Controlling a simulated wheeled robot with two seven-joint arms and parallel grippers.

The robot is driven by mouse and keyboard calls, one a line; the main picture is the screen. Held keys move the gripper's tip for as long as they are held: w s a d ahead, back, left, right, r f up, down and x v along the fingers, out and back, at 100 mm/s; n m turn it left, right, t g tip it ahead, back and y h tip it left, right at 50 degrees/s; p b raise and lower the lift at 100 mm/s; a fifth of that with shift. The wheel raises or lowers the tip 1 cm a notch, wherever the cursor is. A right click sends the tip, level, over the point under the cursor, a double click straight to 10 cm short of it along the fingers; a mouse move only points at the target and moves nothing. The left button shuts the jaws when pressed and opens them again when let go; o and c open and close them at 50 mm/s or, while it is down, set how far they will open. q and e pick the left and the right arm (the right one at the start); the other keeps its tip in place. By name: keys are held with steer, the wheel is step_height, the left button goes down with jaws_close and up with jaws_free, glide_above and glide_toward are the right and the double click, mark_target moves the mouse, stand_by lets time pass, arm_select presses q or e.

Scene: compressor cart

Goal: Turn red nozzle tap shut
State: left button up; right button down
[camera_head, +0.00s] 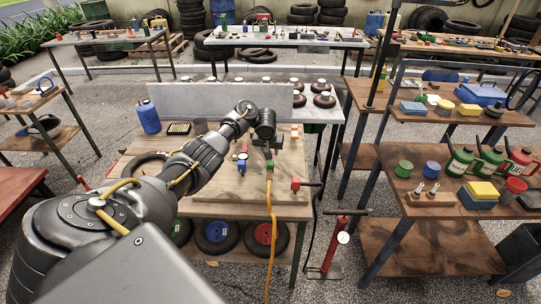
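A red part with a short lever (297,184) sits at the front right edge of the wooden bench; it may be the red nozzle tap, but it is too small to be sure. My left arm reaches in from the left over the bench. Its dark gripper (268,147) points down above the bench, left of and behind the red part and apart from it. The fingertips are small and dark, so I cannot tell their opening. A green fitting (269,166) with a yellow hose (273,225) is just below the gripper. My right gripper is out of view.
A gauge with a blue body (242,163) stands on the bench left of the green fitting. A blue jug (148,117) stands at the back left. A red floor pump (335,245) stands right of the bench. Side shelves (425,205) hold cans and boxes.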

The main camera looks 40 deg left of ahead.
arm_select(q)
steer(key=shift+w+a+f, duration=0.1)
steer(key=shift+w+f, duration=0.05)
steer(key=shift+f, duration=0.45)
steer(key=shift+w+f, duration=0.1)
jaws_close()
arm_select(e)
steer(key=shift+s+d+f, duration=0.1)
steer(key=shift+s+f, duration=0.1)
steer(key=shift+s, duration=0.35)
